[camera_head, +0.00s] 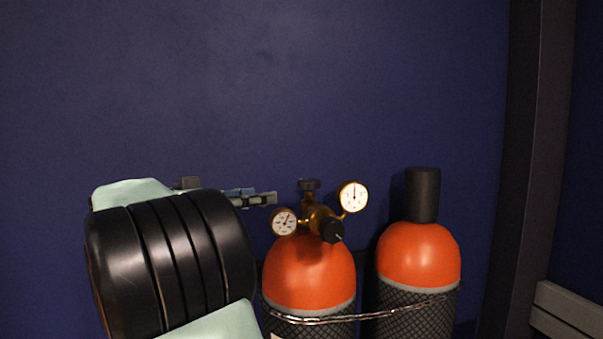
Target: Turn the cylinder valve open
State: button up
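The cylinder valve's dark knob (310,184) sits on top of the brass regulator (318,215), above the left orange cylinder (309,275). Two round white gauges, a left one (284,222) and a right one (354,196), flank the regulator. A black regulator knob (332,230) faces forward. My gripper (272,198) points right from behind my arm, its tips left of the valve knob, with a visible gap in the picture. Most of the gripper is hidden by my arm. Its finger opening cannot be made out, and nothing shows held at its tips.
A second orange cylinder (418,255) with a black cap (423,194) stands to the right. A metal chain (390,313) runs across both cylinders. A blue wall (300,90) is behind, and a dark post (537,160) stands at right. The space above the valve looks clear.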

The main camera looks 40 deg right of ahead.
aim_at(300, 183)
jog(key=s+d+p, duration=0.1)
jog(key=d, duration=0.2)
jog(key=d+r+m+g+p, duration=0.1)
jog(key=d, duration=0.3)
jog(key=s+d+m+p, duration=0.1)
jog(key=d, duration=0.3)
jog(key=shift+s+r+g+p, duration=0.3)
jog(key=shift+r, duration=0.1)
jog(key=shift+d+f, duration=0.1)
jog(key=shift+d, duration=0.45)
jog(key=c, duration=1.2)
jog(key=shift+o, duration=0.2)
